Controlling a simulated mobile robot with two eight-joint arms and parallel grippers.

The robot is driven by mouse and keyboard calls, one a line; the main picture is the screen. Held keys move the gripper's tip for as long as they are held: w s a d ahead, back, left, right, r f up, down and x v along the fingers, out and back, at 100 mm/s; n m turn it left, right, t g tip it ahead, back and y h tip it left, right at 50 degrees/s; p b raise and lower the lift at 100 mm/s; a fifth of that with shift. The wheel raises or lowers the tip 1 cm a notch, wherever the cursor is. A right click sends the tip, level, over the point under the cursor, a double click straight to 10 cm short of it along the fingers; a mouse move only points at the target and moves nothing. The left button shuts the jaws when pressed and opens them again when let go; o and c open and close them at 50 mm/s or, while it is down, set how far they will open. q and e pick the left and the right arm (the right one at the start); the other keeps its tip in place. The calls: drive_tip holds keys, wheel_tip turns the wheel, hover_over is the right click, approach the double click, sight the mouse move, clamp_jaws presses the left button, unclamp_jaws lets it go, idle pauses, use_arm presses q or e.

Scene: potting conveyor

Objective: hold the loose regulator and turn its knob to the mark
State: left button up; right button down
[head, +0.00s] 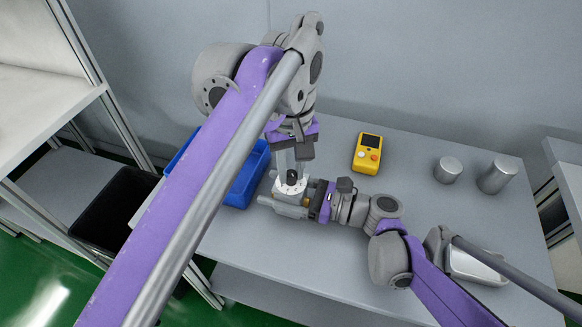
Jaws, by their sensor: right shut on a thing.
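The regulator (281,190) has a pale round dial face and a black knob (292,175) on top. It stands over the left part of the grey table, with the knob facing up. My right gripper (290,205) reaches in from the right and is shut on the regulator's body, partly hiding it. My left gripper (292,164) points down from above, its fingers apart at either side of the knob. I cannot tell whether they touch it. The mark on the dial is too small to read.
A blue bin (245,180) stands at the table's left end, partly behind my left arm. A yellow handheld device (367,153) lies behind my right gripper. Two grey cylinders (447,170) (497,176) stand at the right. A black bin (112,213) is left of the table.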

use_arm(q)
clamp_jaws()
drive_tip(key=shift+m, duration=0.4)
drive_tip(key=m, duration=0.3)
drive_tip(key=shift+m, duration=0.4)
drive_tip(key=m, duration=0.9)
drive_tip(key=shift+m, duration=2)
